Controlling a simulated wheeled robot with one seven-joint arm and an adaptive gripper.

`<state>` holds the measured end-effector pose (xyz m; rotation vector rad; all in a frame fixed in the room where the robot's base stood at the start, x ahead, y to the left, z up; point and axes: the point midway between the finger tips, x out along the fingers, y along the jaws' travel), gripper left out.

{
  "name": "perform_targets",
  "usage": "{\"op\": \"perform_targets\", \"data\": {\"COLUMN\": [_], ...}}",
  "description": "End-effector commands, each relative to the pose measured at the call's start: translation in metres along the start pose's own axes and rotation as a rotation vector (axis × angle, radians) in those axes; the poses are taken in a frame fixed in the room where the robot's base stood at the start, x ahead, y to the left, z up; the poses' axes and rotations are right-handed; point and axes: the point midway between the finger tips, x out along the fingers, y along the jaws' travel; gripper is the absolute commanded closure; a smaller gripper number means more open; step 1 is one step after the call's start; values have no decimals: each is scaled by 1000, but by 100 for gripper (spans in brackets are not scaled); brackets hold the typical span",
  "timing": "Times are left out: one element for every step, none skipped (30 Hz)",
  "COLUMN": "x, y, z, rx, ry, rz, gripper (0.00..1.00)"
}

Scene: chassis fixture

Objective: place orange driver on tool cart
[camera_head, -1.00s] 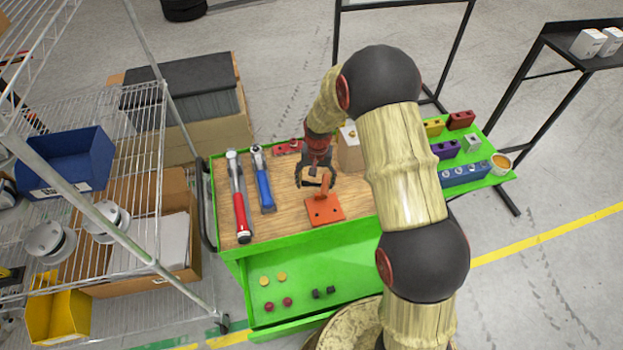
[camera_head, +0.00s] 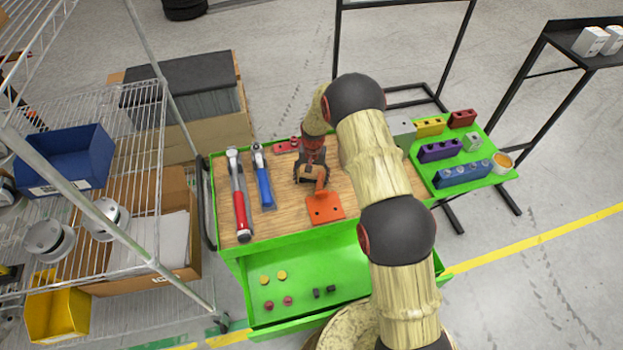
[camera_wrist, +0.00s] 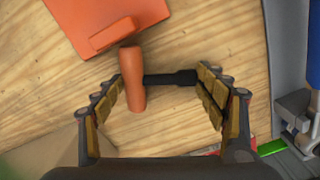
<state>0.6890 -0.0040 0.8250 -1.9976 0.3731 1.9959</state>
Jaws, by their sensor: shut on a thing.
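The orange driver (camera_wrist: 132,82) has an orange handle and a black shaft. In the wrist view it lies crosswise between my fingers, handle by the left finger and shaft end at the right one. My gripper (camera_wrist: 162,86) is shut on it lengthwise. In the head view my gripper (camera_head: 311,180) is low over the tool cart (camera_head: 284,217), a green cart with a wooden top. The driver's orange handle (camera_head: 321,181) partly shows there. I cannot tell whether it touches the wood.
A red-handled hammer (camera_head: 240,200) and a blue-handled tool (camera_head: 264,182) lie left on the cart. Coloured blocks (camera_head: 440,150) stand at right. An open green drawer (camera_head: 340,268) is in front. A wire shelf (camera_head: 95,190) stands left. Bare wood lies between tools and plate.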

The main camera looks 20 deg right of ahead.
Motion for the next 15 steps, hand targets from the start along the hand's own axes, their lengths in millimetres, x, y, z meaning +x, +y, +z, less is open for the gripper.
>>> {"op": "perform_targets", "data": {"x": [2,2,2,1,1,1,1,2,3,4,5,6,5,5,5], "y": [-1,-1,-1,-1,-1,-1,-1,-1,0,0,0,0,0,0,0], "z": [-1,-2,-2,-2,-2,-2,-2,-1,-1,-1,-1,-1,-1,-1,-1], "rx": [0,0,0,0,0,0,0,0,0,0,0,0,0,0,0], "ry": [3,4,4,4,4,4,4,4,3,3,3,3,3,3,3], "rz": [-1,-1,-2,-2,-2,-2,-1,-1,-1,-1,-1,-1,-1,-1,-1], "gripper": [54,54,54,54,54,54,54,54,54,54,54,27,26,24,22]}}
